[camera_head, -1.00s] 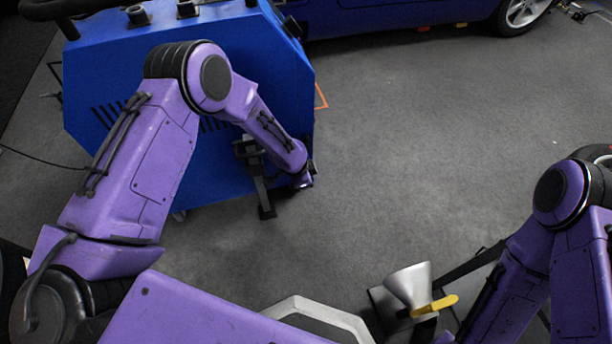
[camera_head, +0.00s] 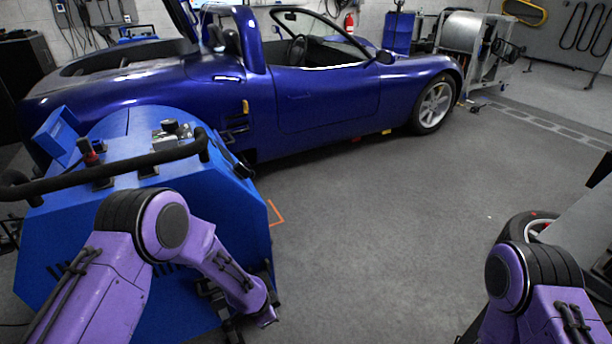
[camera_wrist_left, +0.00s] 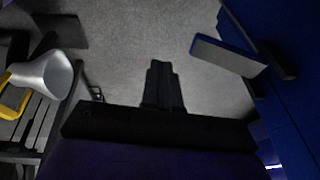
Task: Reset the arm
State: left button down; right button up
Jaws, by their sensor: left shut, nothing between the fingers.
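My left gripper (camera_wrist_left: 160,66) is shut and empty in the left wrist view. Its two dark fingers lie together over grey floor. In the head view my purple left arm (camera_head: 128,250) bends at the elbow and reaches down in front of the blue dynamometer cabinet (camera_head: 228,195). Its wrist is by the cabinet's lower right corner, where the dark parts are hard to tell apart. My right arm (camera_head: 545,285) shows only its elbow and upper links at the lower right. Its gripper is out of view.
A blue convertible (camera_head: 330,100) stands behind the cabinet. The cabinet has a black handlebar (camera_head: 110,172) on top. A wheel (camera_head: 520,228) stands at the right. The left wrist view shows a silver funnel-like piece (camera_wrist_left: 45,78) at left. The middle floor is clear.

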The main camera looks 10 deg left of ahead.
pick_arm(q)
jog(key=s+a+n+y, duration=0.2)
jog(key=s+a+n, duration=0.35)
jog(key=s, duration=0.45)
jog(key=s+a+f+n+y, duration=0.1)
jog(key=s+a+n+y, duration=0.1)
jog(key=s+a+n, duration=0.6)
jog(key=s+a+n+y, duration=0.15)
jog(key=s+n, duration=0.35)
jog(key=s, duration=0.7)
notch_tip(320, 180, up, 16)
jog(key=w+p, duration=0.1)
jog(key=p, duration=1.5)
jog(key=shift+w+a, duration=0.1)
